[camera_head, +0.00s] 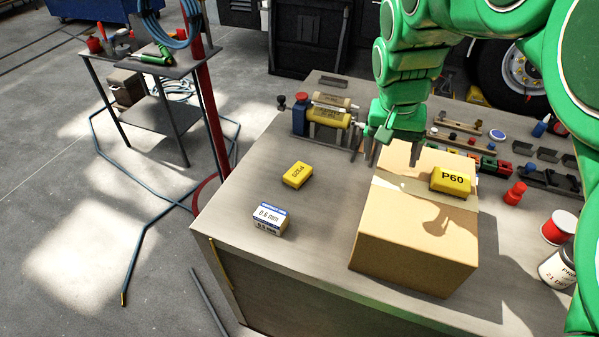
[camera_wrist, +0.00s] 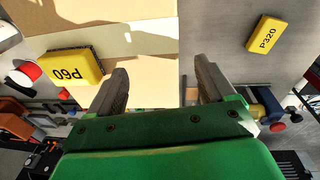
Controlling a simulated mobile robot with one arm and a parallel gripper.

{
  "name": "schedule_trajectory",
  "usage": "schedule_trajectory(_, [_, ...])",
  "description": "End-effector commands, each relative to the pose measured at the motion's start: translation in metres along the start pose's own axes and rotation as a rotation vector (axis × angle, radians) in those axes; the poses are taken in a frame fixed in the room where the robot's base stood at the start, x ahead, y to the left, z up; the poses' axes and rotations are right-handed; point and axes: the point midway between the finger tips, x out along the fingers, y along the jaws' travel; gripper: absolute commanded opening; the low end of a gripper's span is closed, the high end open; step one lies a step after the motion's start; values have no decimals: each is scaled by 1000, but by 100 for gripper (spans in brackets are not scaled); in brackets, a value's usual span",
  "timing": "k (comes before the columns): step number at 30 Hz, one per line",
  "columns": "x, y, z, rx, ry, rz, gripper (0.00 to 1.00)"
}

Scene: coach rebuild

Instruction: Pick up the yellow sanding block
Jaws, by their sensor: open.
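Two yellow sanding blocks show. One marked P60 (camera_head: 452,181) lies on top of a cardboard box (camera_head: 408,238), near its right edge; it is at the left in the wrist view (camera_wrist: 66,70). The other, marked P320 (camera_wrist: 266,35), lies flat on the bench, left of the box in the head view (camera_head: 297,175). My gripper (camera_head: 394,162) is open and empty, pointing down near the back left of the box top, left of the P60 block. In the wrist view its fingers (camera_wrist: 158,75) have only box and bench between them.
A small blue-and-white box (camera_head: 270,219) stands on the grey bench (camera_head: 310,260) in front of the P320 block. A yellow cylindrical device (camera_head: 328,116) is behind. Tool rails, red parts (camera_head: 515,193) and cans (camera_head: 559,227) crowd the right. The bench's left part is mostly clear.

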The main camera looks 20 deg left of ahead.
Motion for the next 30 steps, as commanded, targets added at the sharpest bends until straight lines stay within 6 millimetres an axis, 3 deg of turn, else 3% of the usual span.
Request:
schedule_trajectory(9, [22, -81, -34, 97, -13, -30, 83])
schedule_trajectory(21, [61, -188, -50, 247, -63, -63, 83])
schedule_trajectory(25, [71, -214, -50, 286, -78, -71, 83])
schedule_trajectory(30, [77, -227, -49, 309, -85, -75, 83])
